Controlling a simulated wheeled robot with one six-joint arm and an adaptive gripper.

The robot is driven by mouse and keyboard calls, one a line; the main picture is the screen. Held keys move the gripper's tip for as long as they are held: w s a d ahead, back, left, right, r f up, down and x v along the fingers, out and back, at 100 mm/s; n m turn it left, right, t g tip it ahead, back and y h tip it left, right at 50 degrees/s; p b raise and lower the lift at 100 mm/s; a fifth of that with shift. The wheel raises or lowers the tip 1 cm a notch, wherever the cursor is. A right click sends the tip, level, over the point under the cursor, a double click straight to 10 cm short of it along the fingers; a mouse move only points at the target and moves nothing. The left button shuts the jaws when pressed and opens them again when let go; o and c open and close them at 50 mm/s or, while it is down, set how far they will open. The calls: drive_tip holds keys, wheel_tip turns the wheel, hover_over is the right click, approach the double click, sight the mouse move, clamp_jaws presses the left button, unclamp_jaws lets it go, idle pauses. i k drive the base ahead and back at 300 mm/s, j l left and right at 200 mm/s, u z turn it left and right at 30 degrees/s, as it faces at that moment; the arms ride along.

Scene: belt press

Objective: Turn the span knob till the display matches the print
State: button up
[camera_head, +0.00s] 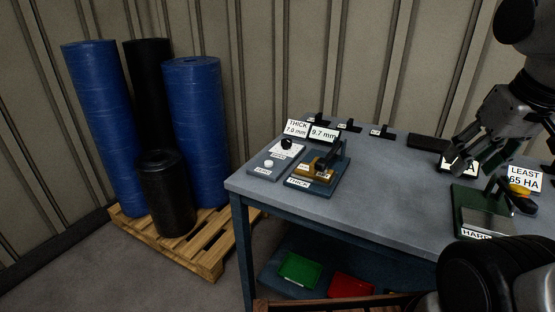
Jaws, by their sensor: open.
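A black knob (286,144) sits on a small grey panel (262,173) at the left of the table; the label beside it is too small to read surely. A white button (269,163) is in front of it. The printed card (296,128) behind reads "THICK 7.0 mm". The display (323,134) next to it reads "9.7 mm". My gripper (460,163) is open at the right, far from the knob, in front of a partly hidden display (471,171) of which only "A" shows. Nothing shows between its fingers.
The thickness gauge (325,168) stands right of the knob panel. A green hardness stand (470,205) and a "LEAST 65 HA" card (525,178) are at the right. The table (390,185) is clear in between. Rolls stand on a pallet (200,255) at left.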

sight(286, 143)
drive_tip(key=i+j+z, duration=0.15)
drive_tip(key=j, duration=0.2)
drive_tip(key=i+j+z, duration=0.1)
drive_tip(key=j, duration=0.25)
drive_tip(key=i+j+z, duration=0.15)
drive_tip(key=j, duration=0.2)
drive_tip(key=j+z, duration=0.1)
drive_tip(key=j, duration=0.25)
drive_tip(key=i+j, duration=0.05)
